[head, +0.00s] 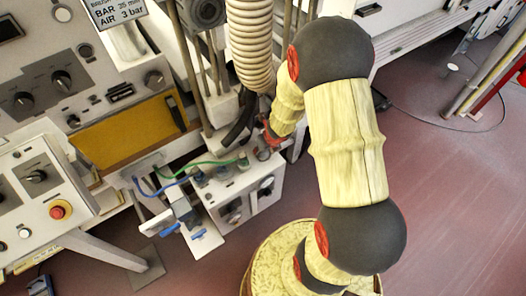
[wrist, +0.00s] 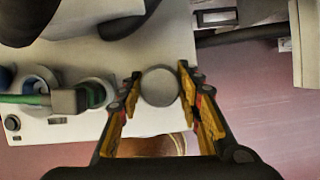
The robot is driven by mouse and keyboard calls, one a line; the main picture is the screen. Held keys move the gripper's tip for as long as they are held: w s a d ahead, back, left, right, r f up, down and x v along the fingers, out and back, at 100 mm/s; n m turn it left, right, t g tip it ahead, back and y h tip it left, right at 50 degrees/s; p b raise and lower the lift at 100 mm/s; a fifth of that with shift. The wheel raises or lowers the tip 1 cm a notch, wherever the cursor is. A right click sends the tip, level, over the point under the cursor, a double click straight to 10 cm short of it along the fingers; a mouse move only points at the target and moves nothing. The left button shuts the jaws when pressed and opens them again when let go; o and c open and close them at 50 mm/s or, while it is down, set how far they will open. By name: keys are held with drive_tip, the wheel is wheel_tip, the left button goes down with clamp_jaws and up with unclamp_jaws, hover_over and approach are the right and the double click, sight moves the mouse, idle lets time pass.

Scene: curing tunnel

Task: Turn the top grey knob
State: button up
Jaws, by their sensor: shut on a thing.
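The grey knob (wrist: 159,86) is a round disc seen from above in the wrist view, on the top face of a white box (wrist: 60,128). My gripper (wrist: 159,80) has one yellow-and-black finger on each side of the knob and is shut on it. In the head view my gripper (head: 269,132) reaches down to the right end of the same white box (head: 240,183). The knob is small there and partly hidden by the gripper. I cannot tell how far the knob is turned.
Green hose (head: 215,162) and blue hose (head: 165,186) join fittings left of the gripper. A ribbed cream duct (head: 250,45) hangs close behind. Dark knobs (head: 233,211) sit on the box front. A control box with a red button (head: 58,210) stands left. Floor at right is mostly open.

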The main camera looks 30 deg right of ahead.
drive_tip(key=m+h+b, duration=0.1)
drive_tip(key=m, duration=0.1)
drive_tip(key=m+h, duration=0.1)
drive_tip(key=m, duration=0.2)
drive_tip(key=shift+m+g+b, duration=0.3)
drive_tip(key=shift+b, duration=0.05)
drive_tip(key=m+g+h, duration=0.1)
drive_tip(key=m, duration=0.3)
drive_tip(key=shift+r, duration=0.1)
drive_tip(key=m+g+p, duration=0.1)
drive_tip(key=m, duration=0.2)
drive_tip(key=m+g+h+p, duration=0.1)
drive_tip(key=m, duration=0.2)
drive_tip(key=shift+d, duration=0.1)
drive_tip(key=m+g+p, duration=0.2)
drive_tip(key=m, duration=0.3)
drive_tip(key=shift+m+p, duration=0.3)
drive_tip(key=shift+p, duration=0.1)
drive_tip(key=shift+m+g, duration=0.3)
drive_tip(key=o, duration=1.2)
drive_tip(key=shift+s, duration=0.1)
drive_tip(key=shift+c, duration=0.2)
